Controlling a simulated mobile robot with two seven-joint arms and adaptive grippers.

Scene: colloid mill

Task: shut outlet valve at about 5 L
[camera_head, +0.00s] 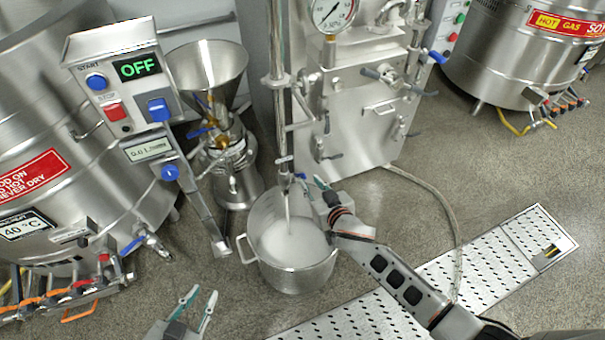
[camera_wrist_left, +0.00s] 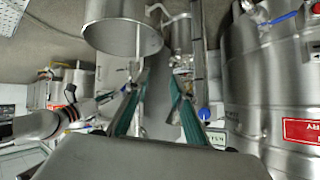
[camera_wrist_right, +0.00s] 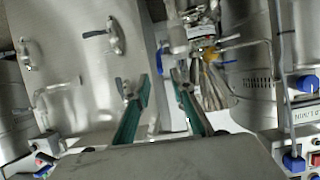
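A steel pot (camera_head: 293,268) stands on the floor and holds whitish contents. A pale stream or thin spout (camera_head: 288,205) reaches down into it from the vertical pipe (camera_head: 284,140). A small blue handle (camera_head: 300,176) shows at the pipe's lower end, which I take for the outlet valve. My right gripper (camera_head: 312,183) is beside it, above the pot's far rim. Its fingers are apart in the right wrist view (camera_wrist_right: 161,90), with nothing clearly gripped. My left gripper (camera_head: 199,298) is open and empty, low and left of the pot. The pot also shows in the left wrist view (camera_wrist_left: 122,28). No volume mark is readable.
A control box (camera_head: 125,85) reads OFF. A steel funnel machine (camera_head: 229,150) stands left of the pipe. A steel cabinet (camera_head: 365,120) with a gauge stands behind. Large kettles (camera_head: 75,150) flank the scene. A perforated floor grate (camera_head: 430,285) lies right of the pot.

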